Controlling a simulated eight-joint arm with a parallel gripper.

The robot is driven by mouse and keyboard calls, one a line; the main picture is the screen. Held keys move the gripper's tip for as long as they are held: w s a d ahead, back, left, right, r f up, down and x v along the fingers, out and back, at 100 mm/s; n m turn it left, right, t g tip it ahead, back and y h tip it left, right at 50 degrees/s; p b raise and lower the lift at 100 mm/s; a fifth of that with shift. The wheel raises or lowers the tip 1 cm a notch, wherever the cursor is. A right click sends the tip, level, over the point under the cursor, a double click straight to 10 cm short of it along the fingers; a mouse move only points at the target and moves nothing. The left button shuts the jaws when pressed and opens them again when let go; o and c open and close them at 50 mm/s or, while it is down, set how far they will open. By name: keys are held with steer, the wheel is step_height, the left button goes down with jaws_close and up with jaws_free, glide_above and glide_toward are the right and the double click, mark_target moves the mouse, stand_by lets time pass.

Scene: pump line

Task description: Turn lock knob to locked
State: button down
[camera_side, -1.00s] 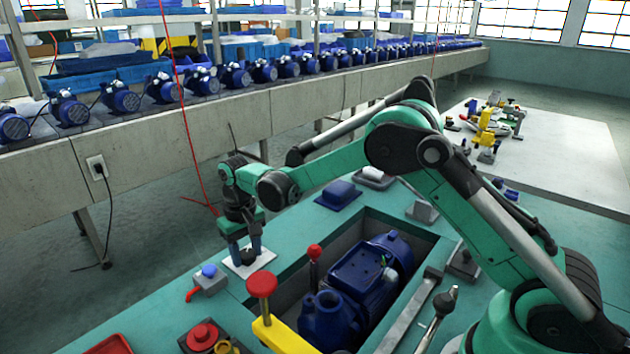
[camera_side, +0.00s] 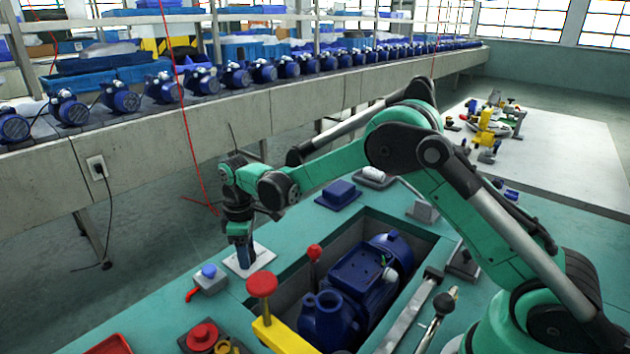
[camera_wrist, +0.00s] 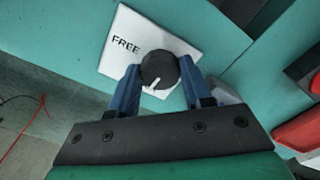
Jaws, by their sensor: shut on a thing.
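The lock knob (camera_wrist: 158,66) is black and round with a white pointer line, seen in the wrist view on a white plate (camera_wrist: 118,62). The plate has the word FREE printed left of the knob. The pointer line faces the lower edge of the picture, slightly left, away from FREE. My gripper (camera_wrist: 160,72) has its two blue fingers on either side of the knob, shut on it. In the side view, my gripper (camera_side: 243,262) stands upright over the white plate (camera_side: 262,258) and hides the knob. Any other lettering on the plate is hidden.
A grey box with a blue button (camera_side: 209,272) and red lever stands left of the plate. A red mushroom-topped post (camera_side: 262,285) and a red-knobbed lever (camera_side: 315,255) stand nearer. A blue pump (camera_side: 350,290) sits in the bench recess. A blue block (camera_side: 338,192) lies behind.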

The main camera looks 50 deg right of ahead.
steer(key=shift+n, duration=0.5)
steer(key=shift+c, duration=1.9)
jaws_free()
steer(key=shift+r, duration=2.85)
